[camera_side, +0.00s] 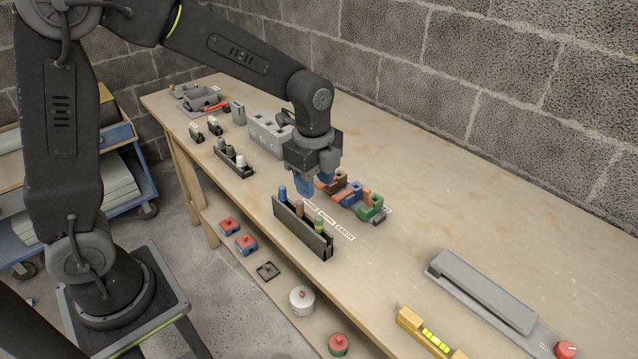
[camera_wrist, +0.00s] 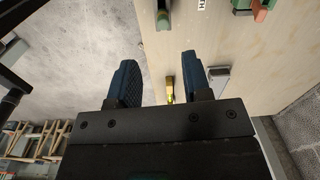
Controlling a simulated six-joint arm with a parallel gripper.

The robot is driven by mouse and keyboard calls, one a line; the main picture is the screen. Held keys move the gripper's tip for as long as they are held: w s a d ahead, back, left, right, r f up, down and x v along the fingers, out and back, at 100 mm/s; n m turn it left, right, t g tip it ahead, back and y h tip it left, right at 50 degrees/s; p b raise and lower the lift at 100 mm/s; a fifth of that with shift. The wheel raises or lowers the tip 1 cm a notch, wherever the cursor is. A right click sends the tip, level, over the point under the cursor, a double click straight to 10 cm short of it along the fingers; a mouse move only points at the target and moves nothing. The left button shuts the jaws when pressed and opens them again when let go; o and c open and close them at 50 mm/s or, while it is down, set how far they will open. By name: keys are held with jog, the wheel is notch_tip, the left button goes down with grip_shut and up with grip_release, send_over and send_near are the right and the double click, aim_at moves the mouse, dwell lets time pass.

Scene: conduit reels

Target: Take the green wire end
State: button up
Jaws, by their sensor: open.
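A black holder (camera_side: 290,228) stands near the table's front edge with a blue, a brown and a green wire end upright in it. The green wire end (camera_side: 319,225), with some yellow on it, is at the holder's right end. In the wrist view a green piece (camera_wrist: 163,20) at the top, by the table edge, looks like this wire end. My gripper (camera_side: 316,187) is open and empty, with blue fingers, above and behind the holder. In the wrist view the gripper (camera_wrist: 160,72) shows a clear gap between its fingers.
Coloured terminal blocks, including a green one (camera_side: 371,206), sit just behind the holder. A second holder (camera_side: 234,162) and a grey block (camera_side: 268,138) are farther left. A yellow level (camera_side: 425,333) and grey trunking (camera_side: 482,290) lie right. Bare table lies between.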

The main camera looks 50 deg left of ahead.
aim_at(319, 218)
jog(key=shift+w+d+f+m, duration=0.1)
jog(key=shift+w+f+m, duration=0.15)
jog(key=shift+f, duration=0.25)
jog(key=shift+w+d+f+m, duration=0.15)
jog(key=shift+f+m, duration=0.1)
jog(key=shift+f, duration=0.2)
jog(key=shift+a+f, duration=0.1)
jog(key=shift+f, duration=4.15)
grip_shut()
jog(key=shift+r, duration=0.95)
jog(key=shift+r, duration=3.5)
